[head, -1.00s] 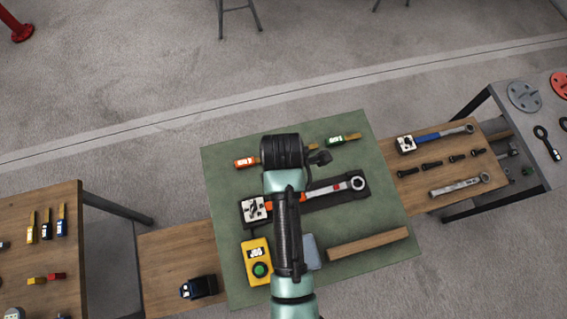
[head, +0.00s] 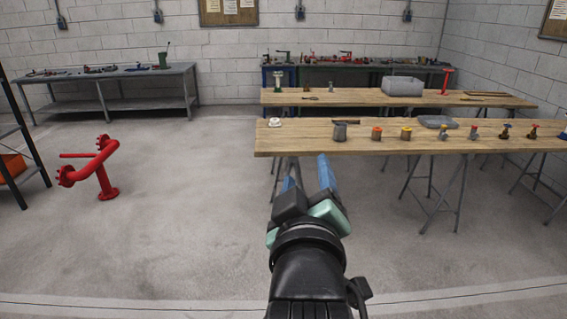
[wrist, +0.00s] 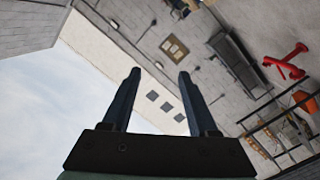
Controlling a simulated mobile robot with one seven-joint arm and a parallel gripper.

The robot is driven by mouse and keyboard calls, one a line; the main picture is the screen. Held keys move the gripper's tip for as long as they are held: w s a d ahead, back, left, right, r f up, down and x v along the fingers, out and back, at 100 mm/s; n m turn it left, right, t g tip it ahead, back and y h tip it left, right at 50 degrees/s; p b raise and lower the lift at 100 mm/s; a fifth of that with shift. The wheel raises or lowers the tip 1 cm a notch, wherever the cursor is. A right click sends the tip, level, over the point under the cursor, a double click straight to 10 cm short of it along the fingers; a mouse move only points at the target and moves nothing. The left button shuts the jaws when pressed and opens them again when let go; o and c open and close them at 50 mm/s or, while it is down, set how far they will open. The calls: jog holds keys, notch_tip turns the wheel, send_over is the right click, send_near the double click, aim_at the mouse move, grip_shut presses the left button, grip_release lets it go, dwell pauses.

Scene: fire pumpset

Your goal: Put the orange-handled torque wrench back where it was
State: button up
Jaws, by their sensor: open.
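The orange-handled torque wrench is in neither view now. My gripper (head: 307,173) is raised in the middle of the head view, pointing away from me, with its two blue fingers apart. In the wrist view my gripper (wrist: 160,73) shows its fingers wide apart with nothing between them. No wrench shows near the gripper.
A long wooden table (head: 380,140) with several small fittings stands ahead on trestles, with another (head: 350,97) behind it. A red pipe stand (head: 103,175) is at left, before a grey bench (head: 110,85). The floor (head: 160,240) between is clear.

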jog(key=s+a+r+m+t, duration=0.1)
jog(key=s+r+m+t, duration=0.1)
jog(key=r, duration=0.6)
jog(key=s+a+r+m+t, duration=0.1)
jog(key=s+r+m+t, duration=0.1)
jog(key=s+r+t, duration=0.2)
jog(key=s+a+r+m+t+y, duration=0.1)
jog(key=s+r+m+t, duration=0.2)
jog(key=s+r, duration=0.5)
notch_tip(320, 180, up, 5)
jog(key=shift+s+r+t, duration=0.1)
jog(key=shift+s+t, duration=0.05)
jog(key=shift+t, duration=0.25)
